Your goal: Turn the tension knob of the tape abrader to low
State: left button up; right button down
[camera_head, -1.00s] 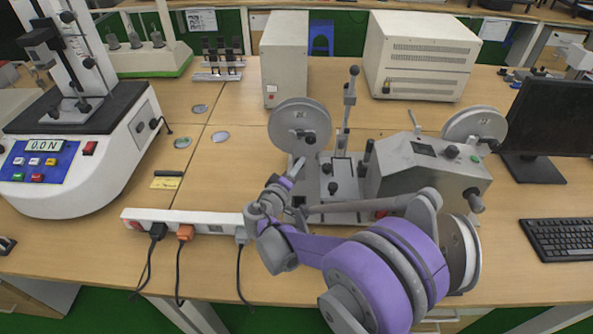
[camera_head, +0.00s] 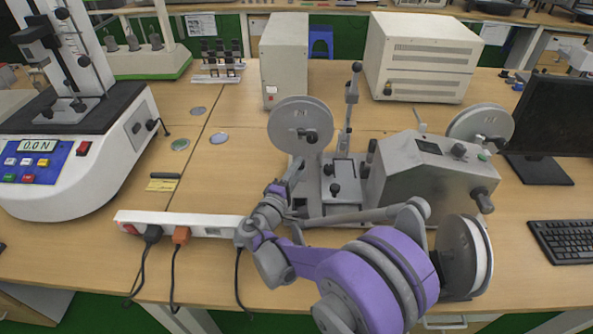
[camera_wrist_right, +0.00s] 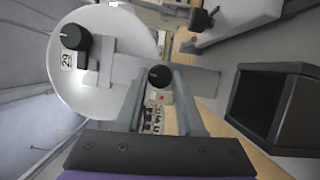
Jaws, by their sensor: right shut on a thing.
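The tape abrader (camera_head: 420,178) is a grey machine with round reels, standing on the wooden bench right of centre. Its left reel (camera_head: 300,122) stands above my right gripper (camera_head: 295,170). In the right wrist view, my right gripper (camera_wrist_right: 160,85) has its two grey fingers on either side of a small round black knob (camera_wrist_right: 160,76) and is shut on it. The knob's marking and setting cannot be read. The white reel (camera_wrist_right: 105,75) with another black knob (camera_wrist_right: 75,37) and a "29" label is beside the fingers. My left gripper is not in view.
A white power strip (camera_head: 180,222) with plugged cables lies left of my right arm. A tester reading 0.0 N (camera_head: 75,150) stands at the left. A monitor (camera_head: 550,125) and keyboard (camera_head: 565,240) are at the right. Bench space left of the abrader is mostly clear.

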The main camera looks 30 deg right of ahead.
dwell(0.3)
jog(key=c, duration=0.5)
grip_release()
jog(key=v, duration=1)
jog(key=shift+s+a, duration=0.25)
jog(key=shift+a, duration=0.05)
